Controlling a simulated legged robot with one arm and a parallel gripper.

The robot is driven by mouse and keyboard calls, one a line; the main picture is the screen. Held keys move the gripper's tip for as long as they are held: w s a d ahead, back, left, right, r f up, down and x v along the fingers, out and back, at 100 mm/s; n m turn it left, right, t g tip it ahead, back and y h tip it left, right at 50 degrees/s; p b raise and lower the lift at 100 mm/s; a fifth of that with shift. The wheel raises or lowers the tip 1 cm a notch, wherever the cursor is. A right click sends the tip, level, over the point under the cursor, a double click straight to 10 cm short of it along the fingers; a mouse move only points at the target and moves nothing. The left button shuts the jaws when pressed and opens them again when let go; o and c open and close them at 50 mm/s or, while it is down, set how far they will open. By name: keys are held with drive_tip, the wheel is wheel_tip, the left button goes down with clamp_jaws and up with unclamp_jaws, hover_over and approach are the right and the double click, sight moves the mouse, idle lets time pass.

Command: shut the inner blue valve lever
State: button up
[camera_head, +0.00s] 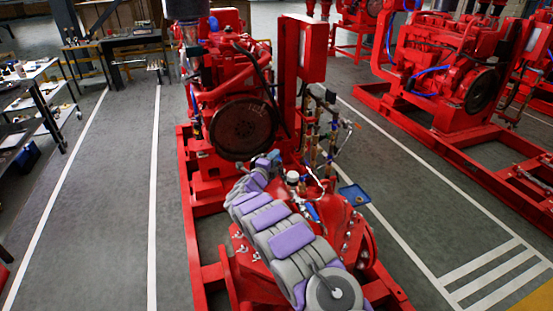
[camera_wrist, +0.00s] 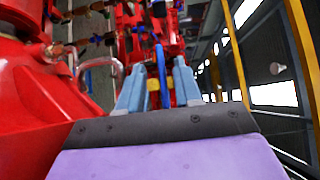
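My gripper (camera_wrist: 159,68) shows two light blue fingers standing apart in the wrist view. A narrow blue lever (camera_wrist: 161,62) stands upright in the gap between them, with a small yellow part (camera_wrist: 153,85) beside it. I cannot tell how deep the lever is between the fingers or whether they touch it. In the head view my gripper (camera_head: 274,157) is at the far end of my grey and purple arm, in front of the engine's dark round wheel.
The red engine (camera_head: 228,85) and its frame (camera_head: 187,225) stand around my arm. Brass pipes (camera_head: 318,130) rise to its right. A blue tray (camera_head: 354,195) lies beyond the red casing. In the wrist view a red body (camera_wrist: 40,100) and a pale curved pipe (camera_wrist: 100,62) are at left.

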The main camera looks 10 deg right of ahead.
drive_tip(key=shift+x, duration=1.2)
drive_tip(key=c, duration=0.5)
clamp_jaws()
drive_tip(key=shift+f, duration=0.1)
